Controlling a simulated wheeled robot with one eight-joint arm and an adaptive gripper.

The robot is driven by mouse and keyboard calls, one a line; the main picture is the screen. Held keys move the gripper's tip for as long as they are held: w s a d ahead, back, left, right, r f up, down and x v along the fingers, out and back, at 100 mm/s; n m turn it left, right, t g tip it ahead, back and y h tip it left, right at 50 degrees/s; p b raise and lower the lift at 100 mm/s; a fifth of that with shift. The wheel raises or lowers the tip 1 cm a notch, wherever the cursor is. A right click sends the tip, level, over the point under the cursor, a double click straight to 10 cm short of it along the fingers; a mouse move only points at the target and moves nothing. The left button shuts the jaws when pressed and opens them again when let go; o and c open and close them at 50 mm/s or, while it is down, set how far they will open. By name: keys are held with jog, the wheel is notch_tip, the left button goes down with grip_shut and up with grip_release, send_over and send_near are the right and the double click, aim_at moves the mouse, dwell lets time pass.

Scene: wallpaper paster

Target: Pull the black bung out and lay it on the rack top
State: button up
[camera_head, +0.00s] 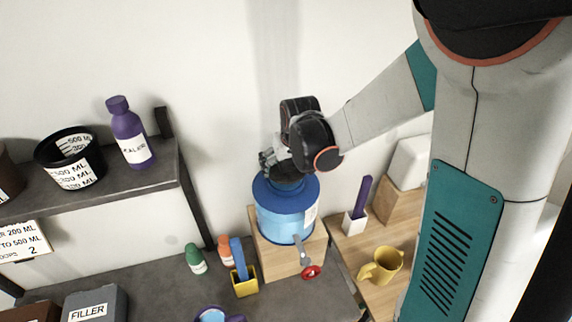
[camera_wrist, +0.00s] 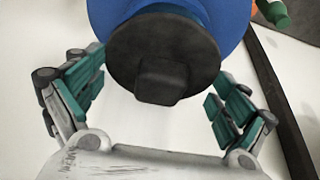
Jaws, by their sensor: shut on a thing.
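The black bung (camera_wrist: 163,60), a dark disc with a blocky knob, sits at the top of the blue container (camera_head: 285,215), which stands upright. In the head view the bung is mostly hidden by my gripper (camera_head: 277,166). In the wrist view my gripper (camera_wrist: 158,105) has its teal fingers on either side of the bung, shut on it. I cannot tell whether the bung is still seated in the neck. The dark rack top (camera_head: 115,187) is at the left, with a purple bottle (camera_head: 130,132) and a black labelled tub (camera_head: 70,160) on it.
The container stands on a wooden block (camera_head: 287,260). Green (camera_head: 195,258) and orange (camera_head: 226,250) bottles and a yellow holder (camera_head: 244,282) stand nearby. A yellow mug (camera_head: 381,265) and a white holder (camera_head: 354,223) are to the right. The rack's front right part is bare.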

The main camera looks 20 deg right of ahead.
jog(key=shift+r+p, duration=1.15)
jog(key=shift+r, duration=0.85)
